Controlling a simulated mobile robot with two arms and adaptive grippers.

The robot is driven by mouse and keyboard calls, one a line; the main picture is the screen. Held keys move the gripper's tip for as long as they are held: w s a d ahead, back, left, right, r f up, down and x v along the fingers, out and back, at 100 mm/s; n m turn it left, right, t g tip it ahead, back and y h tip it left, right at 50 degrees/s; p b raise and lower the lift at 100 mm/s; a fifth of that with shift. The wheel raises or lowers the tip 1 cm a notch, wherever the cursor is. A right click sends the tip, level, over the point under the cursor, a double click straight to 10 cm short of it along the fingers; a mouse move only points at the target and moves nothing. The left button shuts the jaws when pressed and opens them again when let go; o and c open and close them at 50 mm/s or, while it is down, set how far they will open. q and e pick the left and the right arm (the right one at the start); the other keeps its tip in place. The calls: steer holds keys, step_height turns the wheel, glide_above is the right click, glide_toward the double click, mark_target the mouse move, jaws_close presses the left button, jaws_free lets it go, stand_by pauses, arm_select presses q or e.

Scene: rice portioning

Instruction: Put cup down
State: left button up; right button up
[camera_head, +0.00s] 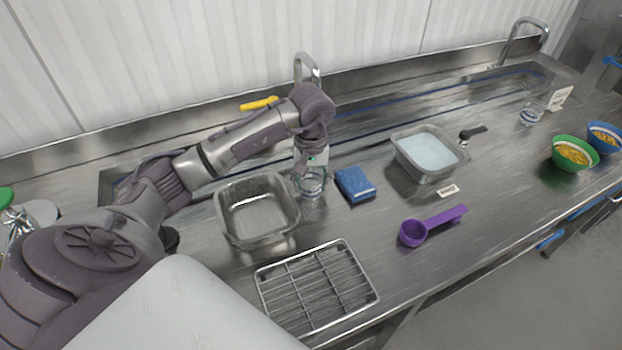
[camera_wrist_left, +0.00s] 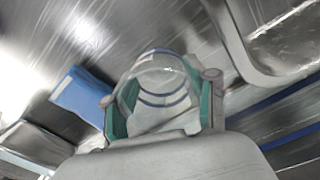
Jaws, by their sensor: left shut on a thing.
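A clear cup (camera_head: 313,186) with thin blue bands stands on or just above the steel counter (camera_head: 375,265), between the empty metal pan and the blue sponge. I cannot tell whether its base touches the counter. My left gripper (camera_head: 312,170) reaches down over the cup and is shut on it. In the left wrist view the cup (camera_wrist_left: 160,85) sits between the green-padded fingers of the gripper (camera_wrist_left: 162,105). My right gripper is not in view.
An empty metal pan (camera_head: 226,222) is close on the left, and a blue sponge (camera_head: 355,184) close on the right. A wire rack (camera_head: 317,287) lies in front. A purple scoop (camera_head: 432,226), a water-filled pan (camera_head: 400,160), and green (camera_head: 568,162) and blue bowls (camera_head: 602,144) stand further right.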

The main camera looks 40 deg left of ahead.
arm_select(q)
steer(key=shift+f, duration=0.1)
steer(key=o, duration=1.1)
steer(key=shift+c, duration=0.2)
